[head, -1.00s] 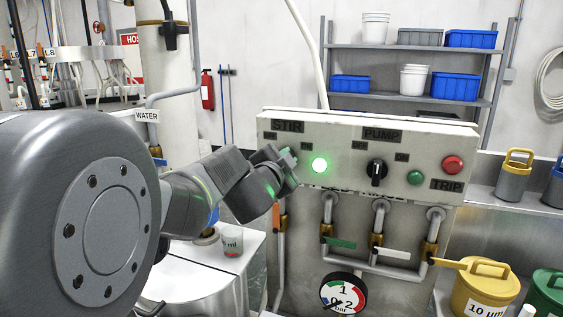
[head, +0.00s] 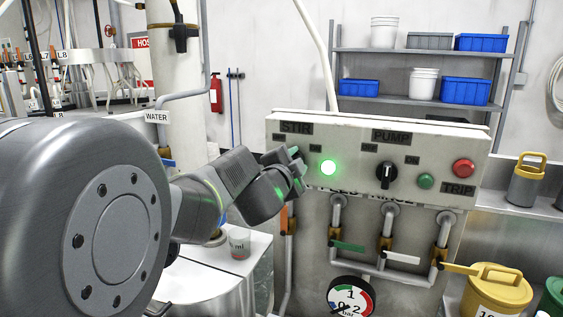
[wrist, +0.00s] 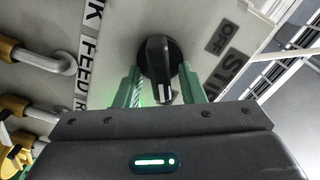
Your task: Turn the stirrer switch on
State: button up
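The stirrer switch (wrist: 158,62) is a black knob with a white mark, seen in the wrist view on the panel beside the OFF and STIR labels. My gripper (wrist: 160,82) has one green finger on each side of the knob's handle, with narrow gaps visible; firm contact cannot be seen. In the head view my gripper (head: 298,165) is at the panel under the STIR plate (head: 296,128) and hides the knob. The lamp (head: 328,167) right of it glows green. The ON label is not readable in the wrist view.
The same panel (head: 450,140) carries the black pump knob (head: 386,175), a green button (head: 425,181) and the red trip button (head: 463,168). Below are pipes with valve levers and a gauge (head: 351,298). A cup (head: 239,243) stands on the white bench at lower left.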

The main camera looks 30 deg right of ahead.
jog(key=shift+s+r, duration=0.1)
jog(key=p+v, duration=0.2)
jog(key=v, duration=1.1)
jog(key=shift+a, duration=0.35)
jog(key=shift+s+d, duration=0.1)
jog(key=b+x, duration=0.2)
jog(key=x, duration=1.1)
jog(key=shift+w+d, duration=0.2)
jog(key=shift+d, duration=0.1)
jog(key=shift+s+a, duration=0.1)
jog(key=shift+a, duration=0.05)
